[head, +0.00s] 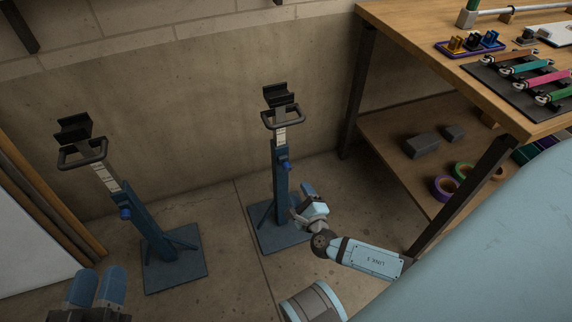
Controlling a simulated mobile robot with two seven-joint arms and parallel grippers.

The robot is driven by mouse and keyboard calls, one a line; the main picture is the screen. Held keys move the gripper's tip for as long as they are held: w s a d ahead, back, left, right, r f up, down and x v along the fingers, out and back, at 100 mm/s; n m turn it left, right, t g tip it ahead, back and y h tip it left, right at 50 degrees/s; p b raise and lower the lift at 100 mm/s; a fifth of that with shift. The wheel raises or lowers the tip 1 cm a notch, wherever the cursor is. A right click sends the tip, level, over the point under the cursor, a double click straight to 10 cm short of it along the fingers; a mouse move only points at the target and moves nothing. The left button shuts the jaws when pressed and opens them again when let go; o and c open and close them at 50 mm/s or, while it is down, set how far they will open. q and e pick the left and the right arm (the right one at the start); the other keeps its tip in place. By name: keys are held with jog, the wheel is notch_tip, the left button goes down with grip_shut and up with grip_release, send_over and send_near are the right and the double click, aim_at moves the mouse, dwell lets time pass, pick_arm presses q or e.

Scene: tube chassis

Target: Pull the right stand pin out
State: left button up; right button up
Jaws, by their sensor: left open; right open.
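The right stand (281,198) stands upright on a flat square blue base, with a dark handle and a black cradle on top. Its pin (287,167) shows as a small blue knob on the right side of the post, below the pale marked inner tube. My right gripper (301,192) is open, below and slightly right of the pin in the picture, close to the post. I cannot tell whether it touches the post. Nothing shows between its fingers. My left gripper (99,274) is open and empty at the bottom left, in front of the left stand.
The left stand (146,225), with its own blue pin knob (125,213), stands left of the right one. A wooden workbench (420,45) with tools on top and a lower shelf is at the right. A wall is close behind both stands. Floor is clear between the bases.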

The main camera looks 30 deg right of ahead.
aim_at(288, 170)
jog(key=b+x, duration=0.2)
jog(key=x, duration=0.8)
jog(key=shift+a+f+b, duration=0.1)
jog(key=shift+b, duration=0.25)
pick_arm(q)
jog(key=shift+w+f+m+g, duration=0.1)
jog(key=shift+f+m+g, duration=0.2)
jog(key=shift+f, duration=0.7)
jog(key=shift+w+f+m+g, duration=0.1)
jog(key=shift+f+g, duration=0.3)
jog(key=shift+f, duration=0.55)
pick_arm(e)
jog(key=shift+w, duration=0.5)
